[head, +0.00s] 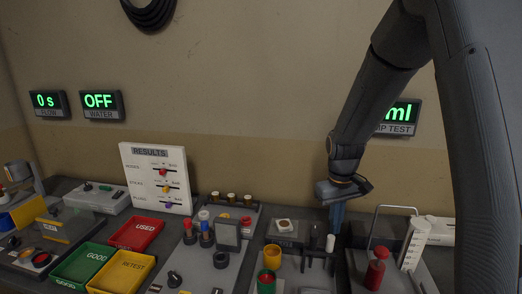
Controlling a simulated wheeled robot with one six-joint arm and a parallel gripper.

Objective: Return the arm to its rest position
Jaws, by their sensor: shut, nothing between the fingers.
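My arm reaches in from the upper right of the head view and bends down over the bench. My gripper (336,226) points downward above the right-middle part of the bench, near a small white-topped cylinder (330,243). Its fingers are together and hold nothing. Whether the tips touch anything below cannot be told. The arm hides part of a green-lit display (400,115) on the wall.
A red-topped bottle (376,270) and a white graduated container (413,243) stand right of the gripper. A yellow cup (273,256) stands to its left. Red, green and yellow trays, a results board (158,178) and several devices crowd the bench. The wall above is mostly clear.

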